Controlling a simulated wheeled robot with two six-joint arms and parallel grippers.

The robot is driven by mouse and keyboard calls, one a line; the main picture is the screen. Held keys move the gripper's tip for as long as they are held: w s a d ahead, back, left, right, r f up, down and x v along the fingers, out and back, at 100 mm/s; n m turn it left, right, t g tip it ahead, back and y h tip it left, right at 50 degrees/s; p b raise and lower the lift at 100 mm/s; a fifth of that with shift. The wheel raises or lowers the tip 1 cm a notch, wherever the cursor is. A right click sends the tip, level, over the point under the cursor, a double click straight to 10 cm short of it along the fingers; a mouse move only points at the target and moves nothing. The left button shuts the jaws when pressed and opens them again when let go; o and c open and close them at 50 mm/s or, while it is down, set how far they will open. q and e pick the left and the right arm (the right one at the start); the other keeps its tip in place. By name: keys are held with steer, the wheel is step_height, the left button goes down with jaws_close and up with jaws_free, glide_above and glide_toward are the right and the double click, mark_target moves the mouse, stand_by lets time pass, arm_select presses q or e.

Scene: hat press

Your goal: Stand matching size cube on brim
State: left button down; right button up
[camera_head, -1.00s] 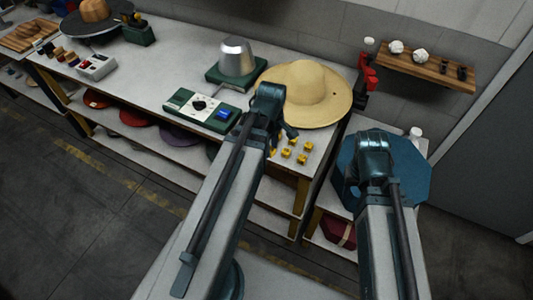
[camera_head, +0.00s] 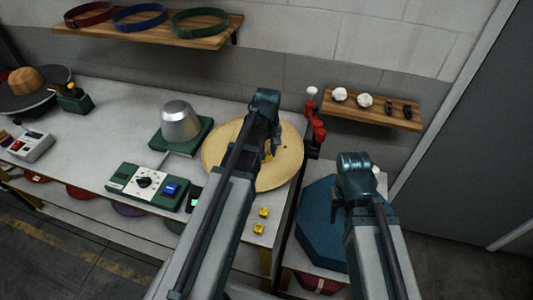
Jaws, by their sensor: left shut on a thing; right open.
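The straw hat (camera_head: 291,150) lies on the bench with its wide pale brim facing up to me. My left forearm covers part of it and hides most of its crown. My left gripper (camera_head: 270,146) is over the hat, shut on a small yellow cube (camera_head: 267,153) that is largely hidden. I cannot tell whether the cube touches the brim. Two other yellow cubes (camera_head: 263,212) (camera_head: 258,229) sit on the bench in front of the hat. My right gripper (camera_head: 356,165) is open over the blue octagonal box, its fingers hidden.
A metal hat block on a green base (camera_head: 180,122) and a green control box (camera_head: 150,187) stand left of the hat. A red clamp-like tool (camera_head: 316,130) stands behind right. The blue octagonal box (camera_head: 318,222) is at the right. Wall shelves hang behind.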

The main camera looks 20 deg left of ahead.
arm_select(q)
steer(key=shift+f, duration=0.15)
steer(key=b, duration=0.9)
glide_above(267, 176)
step_height(267, 176, down, 8)
steer(key=shift+f, duration=0.15)
steer(key=shift+f+b, duration=0.75)
steer(key=shift+f, duration=0.15)
stand_by(0.3)
steer(key=c, duration=0.5)
jaws_free()
steer(key=shift+r, duration=0.1)
step_height(267, 176, up, 14)
steer(key=p, duration=1.4)
